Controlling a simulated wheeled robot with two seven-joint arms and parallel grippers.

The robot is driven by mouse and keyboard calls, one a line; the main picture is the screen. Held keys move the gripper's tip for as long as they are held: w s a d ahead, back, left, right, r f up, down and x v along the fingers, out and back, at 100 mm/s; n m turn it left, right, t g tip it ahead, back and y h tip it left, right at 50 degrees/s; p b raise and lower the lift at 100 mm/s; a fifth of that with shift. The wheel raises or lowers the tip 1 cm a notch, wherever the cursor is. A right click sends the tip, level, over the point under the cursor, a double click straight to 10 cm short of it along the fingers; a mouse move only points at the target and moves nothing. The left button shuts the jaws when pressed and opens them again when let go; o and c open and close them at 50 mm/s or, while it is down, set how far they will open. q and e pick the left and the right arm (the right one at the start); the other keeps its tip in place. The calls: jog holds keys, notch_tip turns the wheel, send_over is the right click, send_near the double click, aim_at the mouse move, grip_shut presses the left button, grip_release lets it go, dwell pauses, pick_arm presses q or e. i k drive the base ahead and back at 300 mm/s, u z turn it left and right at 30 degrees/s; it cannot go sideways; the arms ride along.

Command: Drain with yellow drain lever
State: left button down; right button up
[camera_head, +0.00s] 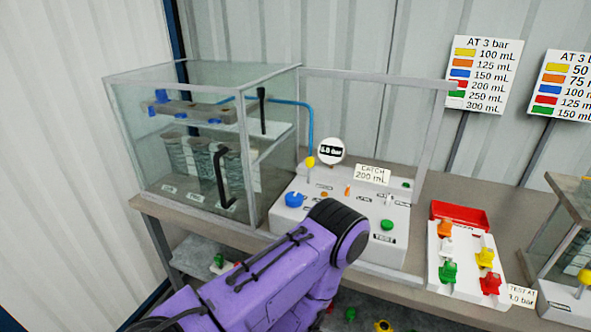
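A yellow-topped lever (310,162) stands upright at the back left of the white control panel (345,262), beside a round gauge (331,151) reading what looks like 5.0 bar. I cannot read a drain label on it. Another yellow handle (585,277) shows on a second unit at the right edge. The panel also has a blue knob (294,199), a green button (387,225) and a card (372,174) reading "CATCH 200 mL". My purple arm crosses the lower middle and hides the panel's front left. Neither gripper is visible.
A glass tank (172,190) stands left of the panel; a clear framed screen (375,75) rises behind it. A white block (463,285) with coloured nozzles and a red tray (460,213) sit to the right. Two colour charts (484,75) stand behind. Small coloured parts lie below the bench.

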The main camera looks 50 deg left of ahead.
aim_at(309, 161)
jog(key=k, duration=0.35)
jog(key=u, duration=0.85)
